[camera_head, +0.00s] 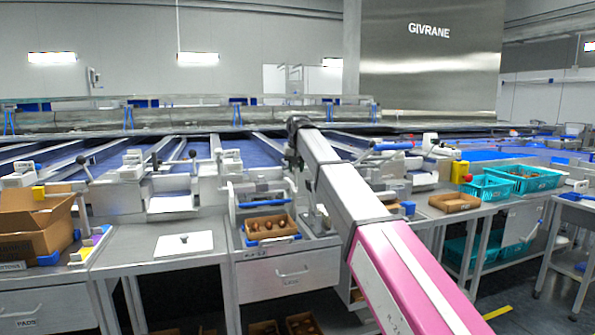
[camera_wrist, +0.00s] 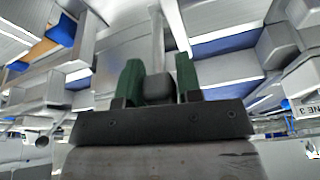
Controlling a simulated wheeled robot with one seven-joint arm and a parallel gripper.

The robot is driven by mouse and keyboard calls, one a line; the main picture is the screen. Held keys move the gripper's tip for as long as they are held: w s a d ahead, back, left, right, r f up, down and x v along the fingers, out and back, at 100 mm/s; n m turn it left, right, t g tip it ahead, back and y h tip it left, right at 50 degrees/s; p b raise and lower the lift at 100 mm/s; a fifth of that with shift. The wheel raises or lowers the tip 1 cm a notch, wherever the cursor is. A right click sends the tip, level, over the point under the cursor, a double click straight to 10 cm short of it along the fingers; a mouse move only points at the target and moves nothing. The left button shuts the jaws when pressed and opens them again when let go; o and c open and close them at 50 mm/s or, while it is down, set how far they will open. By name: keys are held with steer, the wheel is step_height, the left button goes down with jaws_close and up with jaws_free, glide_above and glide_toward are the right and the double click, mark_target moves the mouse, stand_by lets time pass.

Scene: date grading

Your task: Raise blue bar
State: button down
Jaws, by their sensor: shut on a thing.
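A blue bar (camera_head: 265,203) lies across the front of the middle station in the head view, just above a small brown tray (camera_head: 270,227) of dates. My gripper (camera_wrist: 160,84) shows in the wrist view with two green fingers. They are closed on a dark grey knob (camera_wrist: 158,89) at the end of a pale lever (camera_wrist: 157,42). In the head view my arm reaches over the middle station, and the fingers cannot be made out there. I cannot tell from these frames how the lever and the blue bar connect.
A metal post fixture (camera_head: 318,218) stands right of the tray. A white board (camera_head: 184,243) lies on the left bench beside a cardboard box (camera_head: 38,225). Teal crates (camera_head: 488,187) stand at the right. Similar stations with black-knobbed levers (camera_head: 84,161) line the row.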

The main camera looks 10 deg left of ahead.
steer(key=shift+w+a+g+h, duration=0.35)
steer(key=shift+w+g, duration=0.15)
steer(key=shift+g, duration=0.1)
steer(key=shift+w+a+g+h, duration=0.25)
steer(key=shift+w+g+h, duration=0.1)
steer(key=shift+w+g, duration=0.2)
steer(key=c, duration=1.2)
jaws_free()
steer(key=shift+o, duration=0.2)
step_height(320, 180, up, 11)
steer(key=s, duration=0.1)
steer(key=shift+f, duration=0.15)
